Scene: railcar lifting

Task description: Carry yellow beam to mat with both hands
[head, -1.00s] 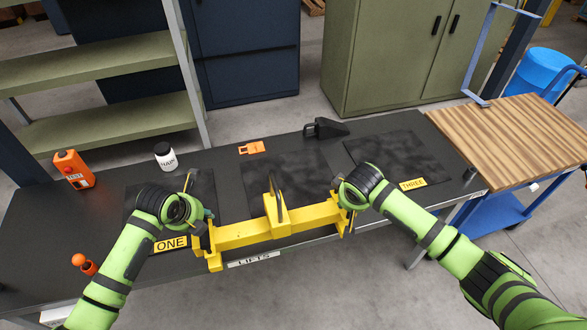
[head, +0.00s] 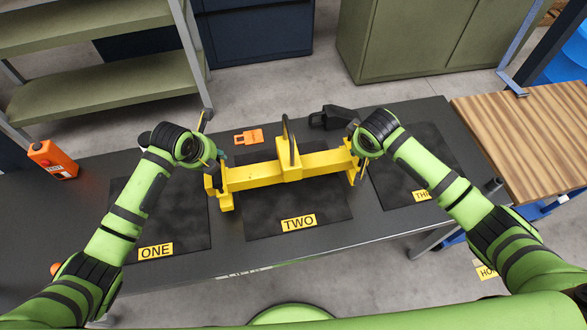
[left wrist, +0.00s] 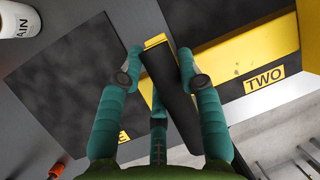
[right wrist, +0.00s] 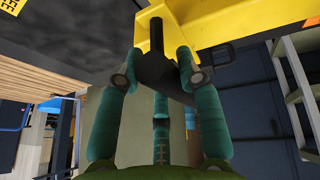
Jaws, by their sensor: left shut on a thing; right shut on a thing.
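The yellow beam (head: 257,174) spans between my two grippers over mat TWO (head: 297,207) in the head view, with a yellow upright and a dark loop at its middle. My left gripper (head: 213,172) is shut on the dark handle at the beam's left end; the handle (left wrist: 168,92) shows between the fingers in the left wrist view. My right gripper (head: 352,160) is shut on the dark handle at the right end, and the right wrist view shows this handle (right wrist: 155,55) between the fingers. I cannot tell whether the beam touches the mat.
Mat ONE (head: 155,220) lies at left and mat THREE (head: 410,175) at right, partly behind my right arm. An orange tag (head: 248,137) and a black block (head: 332,117) sit behind the beam. An orange test box (head: 52,160) is at far left. A wooden-topped cart (head: 525,140) adjoins the right.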

